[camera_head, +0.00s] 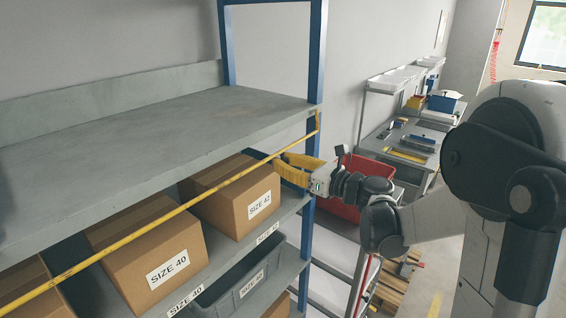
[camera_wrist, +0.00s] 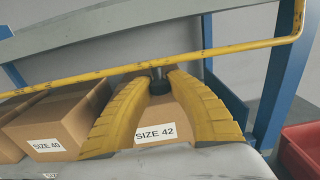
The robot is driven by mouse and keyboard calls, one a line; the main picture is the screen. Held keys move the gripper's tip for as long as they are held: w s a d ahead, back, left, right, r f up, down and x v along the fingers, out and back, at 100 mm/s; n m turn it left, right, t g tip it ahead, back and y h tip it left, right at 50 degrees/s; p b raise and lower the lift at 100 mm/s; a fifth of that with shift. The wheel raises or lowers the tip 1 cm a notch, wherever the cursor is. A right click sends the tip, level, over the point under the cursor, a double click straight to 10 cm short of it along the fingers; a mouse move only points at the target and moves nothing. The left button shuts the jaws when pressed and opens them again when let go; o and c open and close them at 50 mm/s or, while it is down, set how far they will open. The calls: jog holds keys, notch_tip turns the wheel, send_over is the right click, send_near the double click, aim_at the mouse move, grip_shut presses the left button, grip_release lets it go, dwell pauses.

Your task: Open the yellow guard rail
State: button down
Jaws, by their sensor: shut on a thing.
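The yellow guard rail (camera_head: 160,221) runs as a thin bar across the front of the rack, below the top shelf and in front of the boxes. In the wrist view the rail (camera_wrist: 230,50) bends upward at its right end beside the blue post. My gripper (camera_head: 282,165) has yellow ribbed fingers and is at the right part of the rail. In the wrist view its fingertips (camera_wrist: 159,73) meet at the rail, shut on it. A dark round part shows between the fingers; the exact contact is partly hidden.
Behind the rail stand cardboard boxes marked SIZE 40 (camera_head: 150,262) and SIZE 42 (camera_head: 235,202). A grey bin (camera_head: 238,284) sits on the shelf below. The blue rack post (camera_head: 314,60) and a red bin (camera_head: 345,198) are close to my gripper. A workbench (camera_head: 390,145) stands farther back.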

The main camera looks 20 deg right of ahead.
jog(key=shift+s, duration=0.15)
jog(key=s+g+h+p, duration=0.1)
jog(key=s+d+r+g+h+p, duration=0.1)
jog(key=p, duration=0.1)
jog(key=d+g+p, duration=0.1)
jog(key=p, duration=0.1)
jog(key=shift+s+r+g+h, duration=0.25)
jog(key=shift+s+g+h, duration=0.15)
jog(key=shift+s+d+r+g+h+p, duration=0.35)
jog(key=shift+s+d+g+h+p, duration=0.25)
jog(key=shift+g+p, duration=0.5)
jog(key=shift+s+a, duration=0.1)
jog(key=c, duration=1.2)
grip_release()
jog(key=shift+s+r, duration=0.1)
jog(key=shift+r, duration=0.1)
jog(key=v, duration=1.2)
jog(key=shift+s, duration=0.1)
